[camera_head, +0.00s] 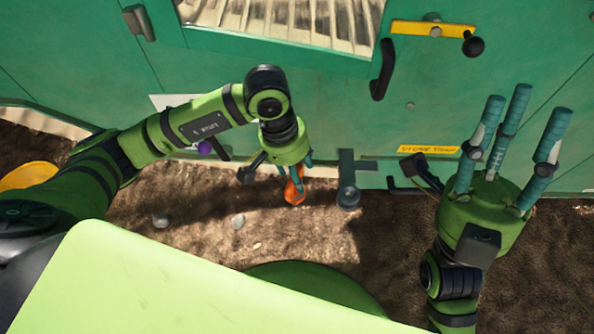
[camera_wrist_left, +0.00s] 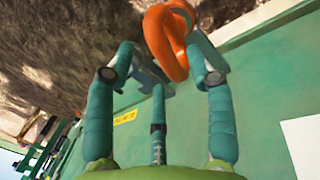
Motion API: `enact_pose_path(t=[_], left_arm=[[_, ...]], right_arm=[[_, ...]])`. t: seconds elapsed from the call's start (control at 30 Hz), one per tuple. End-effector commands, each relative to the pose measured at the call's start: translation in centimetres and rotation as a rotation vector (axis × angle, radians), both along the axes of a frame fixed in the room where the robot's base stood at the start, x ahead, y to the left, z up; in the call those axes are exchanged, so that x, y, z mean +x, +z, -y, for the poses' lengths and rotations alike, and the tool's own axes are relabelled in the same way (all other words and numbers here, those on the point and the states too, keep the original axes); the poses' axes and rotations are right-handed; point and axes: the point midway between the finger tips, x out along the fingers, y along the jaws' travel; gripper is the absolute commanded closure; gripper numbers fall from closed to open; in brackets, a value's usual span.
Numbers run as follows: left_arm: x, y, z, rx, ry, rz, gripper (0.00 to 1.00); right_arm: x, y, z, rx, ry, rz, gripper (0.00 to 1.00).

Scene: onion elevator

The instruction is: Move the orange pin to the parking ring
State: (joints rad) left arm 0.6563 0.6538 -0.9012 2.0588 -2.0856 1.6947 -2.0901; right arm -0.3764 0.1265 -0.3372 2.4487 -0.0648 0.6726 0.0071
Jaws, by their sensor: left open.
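The orange pin (camera_head: 294,190) shows as an orange loop at the fingers of my left gripper (camera_head: 293,177), low in front of the green machine. In the left wrist view the loop (camera_wrist_left: 168,48) is beside the right fingertip and overlaps it in the picture; I cannot tell whether they touch. My left gripper (camera_wrist_left: 160,72) is open there, its three fingers spread. A dark round fitting on a bracket (camera_head: 348,196) is right of the pin; I cannot tell whether it is the parking ring. My right gripper (camera_head: 525,108) is open and empty, fingers up, at the right.
A purple knob (camera_head: 205,147) is behind my left arm. Brown soil (camera_head: 200,210) with a few small stones lies below.

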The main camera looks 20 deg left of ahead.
Motion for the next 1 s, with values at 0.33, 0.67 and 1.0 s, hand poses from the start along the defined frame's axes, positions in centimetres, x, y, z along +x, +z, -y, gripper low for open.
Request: enact_pose_path(t=[0.33, 0.67, 1.0], left_arm=[[0.2, 7.3, -1.5, 0.001, -0.001, 0.006, 0.46], [0.1, 10.1, -2.1, 0.001, -0.001, 0.002, 0.46], [0.1, 10.1, -2.1, 0.001, -0.001, 0.001, 0.46]], right_arm=[[0.0, 0.0, 0.0, 0.000, 0.000, 0.000, 0.60], [0.0, 0.0, 0.0, 0.000, 0.000, 0.000, 0.60], [0.0, 0.0, 0.0, 0.000, 0.000, 0.000, 0.60]])
